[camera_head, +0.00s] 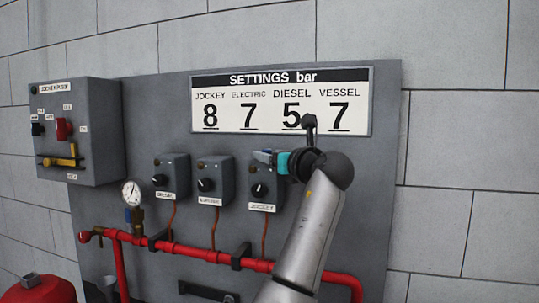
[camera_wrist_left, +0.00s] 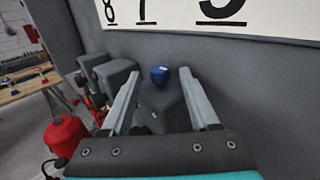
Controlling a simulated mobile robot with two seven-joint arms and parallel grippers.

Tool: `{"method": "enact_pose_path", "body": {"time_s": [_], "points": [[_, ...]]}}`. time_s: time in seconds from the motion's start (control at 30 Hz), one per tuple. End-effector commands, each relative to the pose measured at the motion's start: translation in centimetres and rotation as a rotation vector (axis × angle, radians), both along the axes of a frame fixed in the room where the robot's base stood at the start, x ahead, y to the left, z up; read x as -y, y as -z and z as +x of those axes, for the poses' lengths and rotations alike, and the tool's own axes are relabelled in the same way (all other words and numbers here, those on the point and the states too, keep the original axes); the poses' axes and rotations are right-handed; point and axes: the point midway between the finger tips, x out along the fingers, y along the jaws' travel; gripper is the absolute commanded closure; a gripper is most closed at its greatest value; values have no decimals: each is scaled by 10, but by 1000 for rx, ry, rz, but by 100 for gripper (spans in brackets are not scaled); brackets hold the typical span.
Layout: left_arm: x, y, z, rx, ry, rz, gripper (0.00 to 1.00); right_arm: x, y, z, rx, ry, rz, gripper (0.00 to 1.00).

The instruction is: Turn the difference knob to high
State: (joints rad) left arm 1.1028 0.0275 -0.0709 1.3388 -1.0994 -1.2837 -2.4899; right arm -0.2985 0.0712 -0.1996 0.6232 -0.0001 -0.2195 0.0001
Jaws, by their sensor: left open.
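Three small grey control boxes with dark round knobs sit in a row on the grey panel. Their labels are too small to read surely, so I cannot tell which is the difference knob. The right box's knob (camera_head: 259,190) has a white pointer mark. The middle knob (camera_head: 205,184) and left knob (camera_head: 159,180) look alike. My left gripper (camera_head: 262,156) is by the top of the right box. In the left wrist view its open fingers (camera_wrist_left: 159,76) point toward a grey box (camera_wrist_left: 160,108) with a blue round part (camera_wrist_left: 159,75) on it. My right gripper is out of view.
A settings board (camera_head: 281,102) reads 8, 7, 5, 7 above the boxes. A larger control box (camera_head: 95,130) with a red switch is at left. A pressure gauge (camera_head: 131,192) and red pipe (camera_head: 190,252) run below. A red tank (camera_wrist_left: 67,137) stands low left.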

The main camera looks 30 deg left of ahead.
Motion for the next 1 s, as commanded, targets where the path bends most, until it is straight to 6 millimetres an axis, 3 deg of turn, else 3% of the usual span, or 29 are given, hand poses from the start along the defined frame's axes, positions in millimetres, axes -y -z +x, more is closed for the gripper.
{"method": "enact_pose_path", "body": {"time_s": [0.43,1.0], "points": [[-9,0,5,1,0,-1,38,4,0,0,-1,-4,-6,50],[-9,0,5,1,0,-1,100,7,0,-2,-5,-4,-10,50]]}}
